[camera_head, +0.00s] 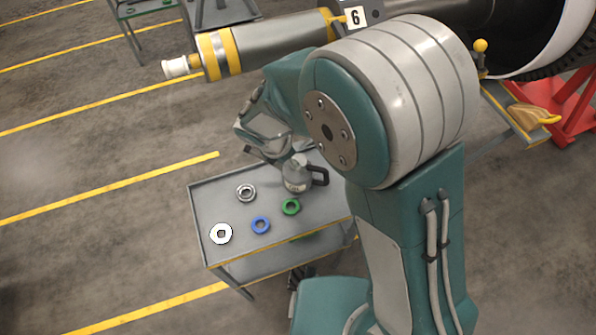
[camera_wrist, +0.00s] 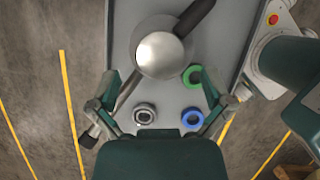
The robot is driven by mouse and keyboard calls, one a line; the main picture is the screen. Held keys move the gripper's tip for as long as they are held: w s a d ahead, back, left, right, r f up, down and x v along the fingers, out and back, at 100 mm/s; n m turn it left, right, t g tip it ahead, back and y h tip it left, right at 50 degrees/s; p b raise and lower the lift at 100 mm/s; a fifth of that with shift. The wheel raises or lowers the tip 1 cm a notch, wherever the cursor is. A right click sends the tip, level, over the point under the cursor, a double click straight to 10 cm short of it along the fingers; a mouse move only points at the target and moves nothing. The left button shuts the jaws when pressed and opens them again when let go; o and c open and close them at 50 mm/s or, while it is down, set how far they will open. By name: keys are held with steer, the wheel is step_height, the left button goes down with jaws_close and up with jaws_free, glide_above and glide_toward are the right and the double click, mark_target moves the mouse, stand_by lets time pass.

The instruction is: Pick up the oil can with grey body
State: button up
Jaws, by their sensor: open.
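The oil can (camera_head: 297,176) has a grey body and a dark handle on its right, and stands upright on the grey cart (camera_head: 218,252). In the wrist view the oil can (camera_wrist: 161,56) shows from above, its handle pointing to the upper right and its thin spout to the lower left. My gripper (camera_wrist: 158,85) is open, with its fingers spread left and right on the near side of the can. In the head view my gripper (camera_head: 268,152) is above the cart's back edge beside the can, partly hidden by my arm. I cannot tell whether a finger touches the spout.
On the cart lie a grey ring (camera_head: 246,193), a green ring (camera_head: 291,206), a blue ring (camera_head: 260,225) and a white ring (camera_head: 221,233). A red stand (camera_head: 572,105) is at right. Floor left of the cart is clear.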

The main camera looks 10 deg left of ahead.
steer(key=x, duration=0.2)
steer(key=shift+w+f, duration=0.15)
steer(key=shift+f, duration=0.3)
steer(key=shift+w+d+f, duration=0.15)
steer(key=shift+f, duration=0.2)
steer(key=shift+d, duration=0.15)
steer(key=shift+c, duration=0.3)
steer(key=c, duration=1.2)
steer(key=shift+r, duration=0.1)
